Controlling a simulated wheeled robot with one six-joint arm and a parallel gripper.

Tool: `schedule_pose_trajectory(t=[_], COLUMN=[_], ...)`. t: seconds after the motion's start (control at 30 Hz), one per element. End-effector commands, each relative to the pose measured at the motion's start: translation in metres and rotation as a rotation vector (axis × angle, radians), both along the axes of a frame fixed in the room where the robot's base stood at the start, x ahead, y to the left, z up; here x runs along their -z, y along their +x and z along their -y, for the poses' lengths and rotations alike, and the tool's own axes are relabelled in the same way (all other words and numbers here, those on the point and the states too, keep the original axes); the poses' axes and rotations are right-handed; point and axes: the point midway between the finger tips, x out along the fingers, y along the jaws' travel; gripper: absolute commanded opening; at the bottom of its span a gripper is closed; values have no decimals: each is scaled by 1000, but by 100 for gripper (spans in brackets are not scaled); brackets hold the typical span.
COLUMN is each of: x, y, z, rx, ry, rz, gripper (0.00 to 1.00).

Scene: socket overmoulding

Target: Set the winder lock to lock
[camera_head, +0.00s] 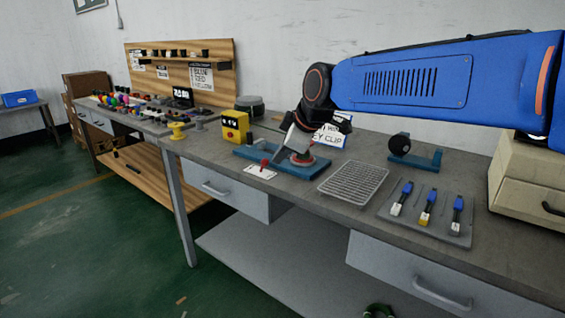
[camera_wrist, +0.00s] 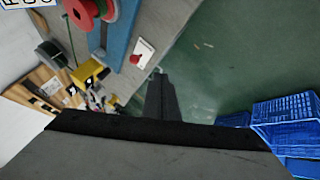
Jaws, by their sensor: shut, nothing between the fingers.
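The winder has a blue base (camera_head: 250,153) on the bench, with a red spool (camera_head: 303,161) on it. The spool also shows at the top left of the wrist view (camera_wrist: 82,12). The lock looks like a small red knob (camera_head: 264,163) on a white plate at the winder's front. The knob also shows in the wrist view (camera_wrist: 135,59), on its white plate (camera_wrist: 147,50). My gripper (camera_head: 280,157) is low over the winder, between spool and knob in the head view. In the wrist view, my gripper (camera_wrist: 159,72) is shut and empty, beside the plate and apart from the knob. The plate's markings are unreadable.
A yellow box (camera_head: 235,126) stands behind left of the winder. A wire rack (camera_head: 353,180) and a tray of blue-handled tools (camera_head: 424,217) lie to the right. A blue stand with a dark ball (camera_head: 414,155) is behind them. Blue crates (camera_wrist: 285,122) show in the wrist view.

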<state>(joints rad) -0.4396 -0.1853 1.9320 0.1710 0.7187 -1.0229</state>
Motion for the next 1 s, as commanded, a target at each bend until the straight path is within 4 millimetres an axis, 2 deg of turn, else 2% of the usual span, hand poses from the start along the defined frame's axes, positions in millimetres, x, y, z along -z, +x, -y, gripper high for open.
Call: schedule_pose_trajectory(t=[0.1,0.57,1.0], x=[-2,2,55], y=[4,7,42], z=[-8,-10,-35], rx=[-20,-22,-22], ry=[-5,-6,-7], rz=[10,9,8], gripper=[0,0,0])
